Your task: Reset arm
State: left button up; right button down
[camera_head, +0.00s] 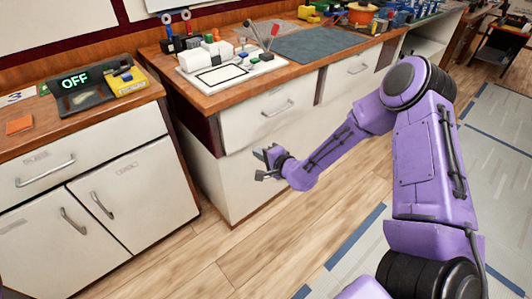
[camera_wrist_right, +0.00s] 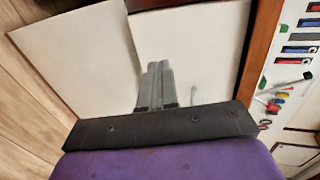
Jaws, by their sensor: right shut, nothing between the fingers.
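My right arm is purple and comes in from the right in the head view. Its gripper (camera_head: 268,164) is held in front of the white cabinet, below the countertop edge. In the right wrist view the two grey fingers (camera_wrist_right: 157,85) lie side by side, shut with nothing between them. White cabinet panels show behind the fingers. My left gripper is not in view.
The wooden countertop (camera_head: 180,75) carries a white board (camera_head: 215,79) with several small blocks, and a dark mat (camera_head: 318,44). At left, a black device (camera_head: 85,98) shows "OFF". Cabinet handles (camera_head: 277,107) stick out. Wooden floor (camera_head: 290,230) is clear below the arm.

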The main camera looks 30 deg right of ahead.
pick_arm(q)
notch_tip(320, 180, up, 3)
jog(key=p, duration=0.2)
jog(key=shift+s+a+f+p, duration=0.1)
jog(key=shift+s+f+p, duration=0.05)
jog(key=shift+p, duration=0.15)
pick_arm(e)
jog(key=s+f+n+g+h, duration=0.1)
jog(key=s+f+n+g, duration=0.2)
jog(key=s, duration=0.9)
jog(key=s+a+f+n+g+h, duration=0.1)
jog(key=s+f+n+g+h, duration=0.1)
jog(key=s+f, duration=0.6)
jog(key=s+a+f+n+g+h, duration=0.1)
jog(key=s+f+n+g, duration=0.4)
jog(key=s, duration=1.1)
jog(key=shift+f+g+h, duration=0.4)
jog(key=shift+g+h, duration=0.1)
jog(key=shift+h, duration=0.1)
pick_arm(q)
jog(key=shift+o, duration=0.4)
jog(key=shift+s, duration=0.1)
